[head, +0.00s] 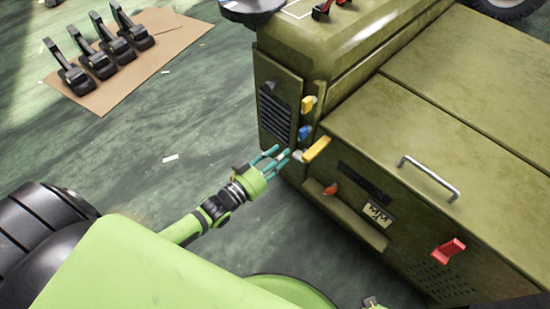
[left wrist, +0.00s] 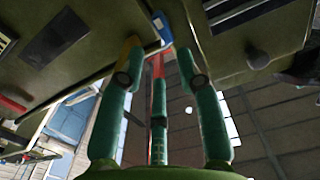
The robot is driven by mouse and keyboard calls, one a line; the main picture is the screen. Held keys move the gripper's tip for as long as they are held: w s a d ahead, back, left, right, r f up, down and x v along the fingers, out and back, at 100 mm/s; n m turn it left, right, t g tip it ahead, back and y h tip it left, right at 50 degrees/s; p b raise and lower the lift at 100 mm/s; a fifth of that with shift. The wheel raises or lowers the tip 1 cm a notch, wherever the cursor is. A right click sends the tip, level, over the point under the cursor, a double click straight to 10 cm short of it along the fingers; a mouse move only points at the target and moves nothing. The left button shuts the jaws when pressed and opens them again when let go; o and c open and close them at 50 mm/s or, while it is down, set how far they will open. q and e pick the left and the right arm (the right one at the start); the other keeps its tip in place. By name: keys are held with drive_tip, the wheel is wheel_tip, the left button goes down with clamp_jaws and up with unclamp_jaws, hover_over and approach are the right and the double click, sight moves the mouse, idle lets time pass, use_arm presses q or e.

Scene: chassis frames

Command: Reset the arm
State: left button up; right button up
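My left gripper (head: 278,158) is green with teal fingers. It is beside the near corner of an olive vehicle body (head: 420,150). Its fingers are spread and nothing clear is held between them. The fingertips are close to a yellow lever (head: 316,149); I cannot tell whether they touch it. In the left wrist view the teal fingers (left wrist: 158,75) stand apart, with a blue piece (left wrist: 161,28) and a red piece (left wrist: 157,66) beyond or between them. My right gripper is not seen.
The panel also bears a blue lever (head: 304,132), an upper yellow lever (head: 308,104), an orange knob (head: 330,189), a red handle (head: 448,250) and a metal grab bar (head: 428,178). Several black pedals (head: 99,65) lie on cardboard (head: 150,70) at the upper left. Floor between is mostly clear.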

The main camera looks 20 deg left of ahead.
use_arm(q)
drive_tip(key=shift+s+a, duration=0.15)
drive_tip(key=shift+s, duration=0.45)
